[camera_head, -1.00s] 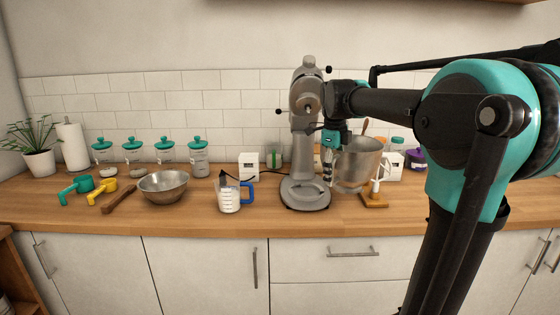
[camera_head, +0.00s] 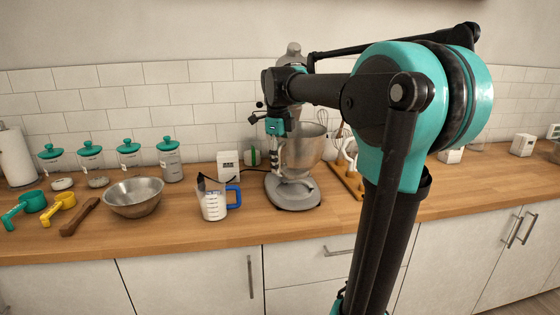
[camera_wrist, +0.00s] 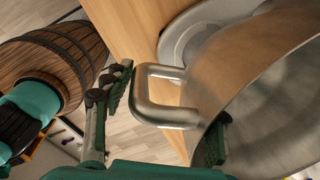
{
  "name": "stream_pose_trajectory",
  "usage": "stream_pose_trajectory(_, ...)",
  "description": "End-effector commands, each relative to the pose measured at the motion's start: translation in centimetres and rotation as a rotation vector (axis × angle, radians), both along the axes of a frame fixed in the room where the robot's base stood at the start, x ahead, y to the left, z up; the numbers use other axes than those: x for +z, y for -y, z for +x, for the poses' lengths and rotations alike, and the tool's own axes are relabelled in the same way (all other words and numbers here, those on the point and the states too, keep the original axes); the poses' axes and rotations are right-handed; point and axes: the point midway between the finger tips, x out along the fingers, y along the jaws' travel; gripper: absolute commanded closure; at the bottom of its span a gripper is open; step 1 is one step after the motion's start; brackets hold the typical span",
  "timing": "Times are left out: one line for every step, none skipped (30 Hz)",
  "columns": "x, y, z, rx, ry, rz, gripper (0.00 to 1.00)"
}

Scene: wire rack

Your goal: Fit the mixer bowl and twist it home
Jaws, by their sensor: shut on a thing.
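The metal mixer bowl (camera_head: 308,152) hangs in my gripper (camera_head: 279,148), with its bottom above the mixer's base plate. The grey stand mixer (camera_head: 292,197) stands on the counter, its column and head largely hidden behind my arm and the bowl. In the wrist view the bowl's wall (camera_wrist: 255,65) fills the right side, and its handle (camera_wrist: 165,110) lies between the fingers of my gripper (camera_wrist: 166,117). One finger is outside the handle, the other against the bowl's side. The round base plate (camera_wrist: 185,35) shows beyond the bowl. Whether the bowl touches it is hidden.
A measuring jug (camera_head: 214,203) with a blue handle stands left of the mixer, and a steel mixing bowl (camera_head: 133,198) farther left. A wooden stand with tools (camera_head: 347,182) is close on the right. A dark cable lies behind the jug.

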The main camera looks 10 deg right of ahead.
Motion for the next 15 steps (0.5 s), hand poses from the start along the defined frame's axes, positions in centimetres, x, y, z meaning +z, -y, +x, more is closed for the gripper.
stream_pose_trajectory(0.0,0.0,0.0,0.000,0.001,-0.001,1.00)
stream_pose_trajectory(0.0,0.0,0.0,0.000,0.000,0.000,1.00)
stream_pose_trajectory(0.1,0.0,0.0,0.000,-0.002,0.001,1.00)
stream_pose_trajectory(0.0,0.0,0.0,0.001,-0.002,0.001,1.00)
stream_pose_trajectory(0.0,0.0,0.0,0.001,-0.002,0.001,1.00)
stream_pose_trajectory(-0.1,0.0,0.0,0.001,-0.002,0.001,1.00)
stream_pose_trajectory(-0.1,0.0,0.0,0.001,-0.002,0.001,1.00)
stream_pose_trajectory(-0.2,0.0,0.0,0.001,-0.002,0.001,1.00)
stream_pose_trajectory(-0.4,0.0,0.0,0.001,-0.002,0.001,1.00)
stream_pose_trajectory(-0.5,0.0,0.0,0.001,-0.002,0.001,1.00)
stream_pose_trajectory(-0.7,0.0,0.0,0.001,-0.002,0.001,1.00)
stream_pose_trajectory(-0.9,0.0,0.0,0.001,-0.002,0.001,1.00)
stream_pose_trajectory(-1.0,0.0,0.0,0.001,-0.002,0.001,1.00)
stream_pose_trajectory(-1.2,0.0,0.0,0.001,-0.002,0.001,1.00)
stream_pose_trajectory(-1.4,0.0,0.0,0.001,-0.002,0.001,1.00)
